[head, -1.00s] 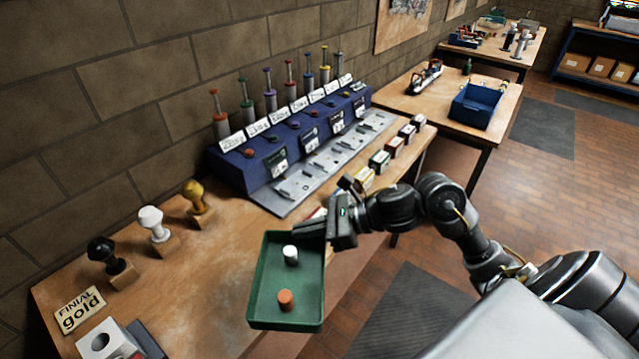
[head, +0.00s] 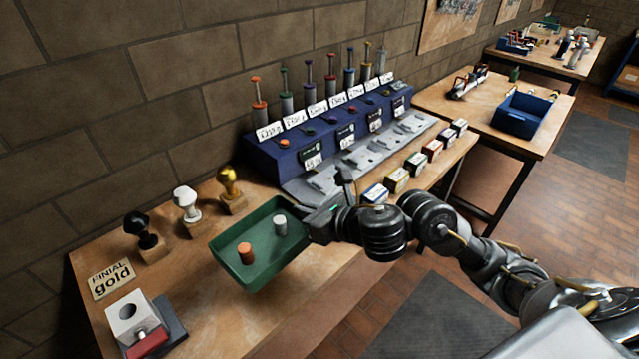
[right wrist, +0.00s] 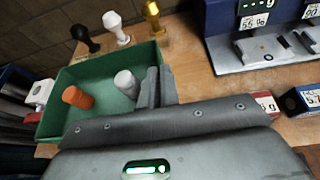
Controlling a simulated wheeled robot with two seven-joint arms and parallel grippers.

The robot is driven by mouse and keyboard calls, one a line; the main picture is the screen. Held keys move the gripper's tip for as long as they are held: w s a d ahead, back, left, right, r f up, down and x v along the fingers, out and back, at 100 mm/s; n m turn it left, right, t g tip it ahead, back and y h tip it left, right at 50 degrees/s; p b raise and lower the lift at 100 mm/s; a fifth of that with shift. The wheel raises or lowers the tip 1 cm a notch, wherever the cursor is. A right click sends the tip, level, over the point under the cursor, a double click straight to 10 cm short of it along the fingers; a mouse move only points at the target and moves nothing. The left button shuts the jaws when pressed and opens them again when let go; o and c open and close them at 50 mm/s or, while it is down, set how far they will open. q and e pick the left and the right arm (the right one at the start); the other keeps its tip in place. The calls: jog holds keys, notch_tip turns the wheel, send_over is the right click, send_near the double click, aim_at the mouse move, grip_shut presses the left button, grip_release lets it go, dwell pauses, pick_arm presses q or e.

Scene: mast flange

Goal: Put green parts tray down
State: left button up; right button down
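My right gripper (head: 318,222) is at the tray's right end. In the right wrist view its fingers (right wrist: 156,88) are shut on the wall of the tray (right wrist: 95,120). I cannot tell whether the tray's underside touches the bench. My left gripper is not in view.
Black (head: 143,228), white (head: 186,203) and gold (head: 229,183) finials stand on wooden blocks behind the tray. A "FINIAL gold" sign (head: 111,280) and a white block (head: 131,318) are at left. A blue rack (head: 262,158) and small boxes (head: 397,180) are at right. Bare bench lies at front left.

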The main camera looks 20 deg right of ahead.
jog(key=shift+a+m+h, duration=0.1)
jog(key=shift+m+h, duration=0.2)
jog(key=shift+m, duration=0.1)
jog(key=shift+w, duration=0.15)
jog(key=w+d+f+b, duration=0.1)
jog(key=w+f, duration=0.2)
jog(key=w, duration=0.1)
jog(key=w+d+f+b, duration=0.1)
jog(key=w+f, duration=0.1)
jog(key=w, duration=0.2)
jog(key=w+d+f+b, duration=0.1)
jog(key=w+f, duration=0.2)
jog(key=w, duration=0.1)
jog(key=shift+w+d+f, duration=0.15)
jog(key=shift+d+f, duration=0.1)
jog(key=shift+f, duration=0.1)
jog(key=shift+w+d+f, duration=0.1)
jog(key=shift+w+f, duration=0.4)
jog(key=shift+f, duration=0.1)
notch_tip(320, 180, down, 2)
jog(key=shift+f+p, duration=0.15)
jog(key=shift+p, duration=0.2)
jog(key=shift+f, duration=0.25)
